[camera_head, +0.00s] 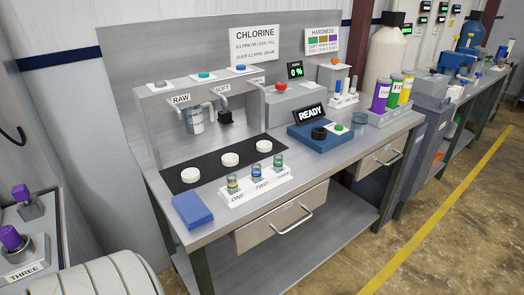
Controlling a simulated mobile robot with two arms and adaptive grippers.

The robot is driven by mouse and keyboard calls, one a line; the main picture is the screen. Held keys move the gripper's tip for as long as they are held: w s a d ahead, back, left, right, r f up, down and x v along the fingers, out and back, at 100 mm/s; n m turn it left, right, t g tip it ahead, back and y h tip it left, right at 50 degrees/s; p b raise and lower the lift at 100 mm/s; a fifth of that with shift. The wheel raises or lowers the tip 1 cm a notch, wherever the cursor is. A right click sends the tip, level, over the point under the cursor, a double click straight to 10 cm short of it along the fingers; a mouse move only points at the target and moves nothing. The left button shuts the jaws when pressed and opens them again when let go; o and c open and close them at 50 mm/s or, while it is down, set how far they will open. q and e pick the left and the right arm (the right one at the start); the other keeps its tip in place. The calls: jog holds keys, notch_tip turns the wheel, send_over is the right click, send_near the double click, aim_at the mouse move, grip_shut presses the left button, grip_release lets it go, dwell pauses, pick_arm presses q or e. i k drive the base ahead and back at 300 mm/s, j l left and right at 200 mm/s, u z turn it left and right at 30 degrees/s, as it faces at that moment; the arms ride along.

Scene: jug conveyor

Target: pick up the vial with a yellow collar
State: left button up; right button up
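The vial with a yellow collar (232,184) stands upright in the front white rack (262,191), at its left end by the label ONE. It looks like clear glass with a yellow band. Next to it in the same rack stand a vial with a blue collar (257,172), by the label TWO, and a vial with a green collar (279,161) at the right end. Neither of my grippers shows in the head view.
A blue block (192,210) lies left of the rack. Behind it, several white discs sit on a black mat (210,168). A blue READY device (320,137) stands to the right. Taps (221,100) overhang the back. The steel bench's front edge is clear.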

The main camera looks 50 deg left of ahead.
aim_at(231, 184)
jog(key=i+u, duration=0.4)
jog(key=i+l+u, duration=0.15)
jog(key=u, duration=0.2)
jog(key=i+l+u, duration=0.2)
jog(key=u, duration=0.2)
jog(key=i+l+u, duration=0.25)
jog(key=u, duration=0.15)
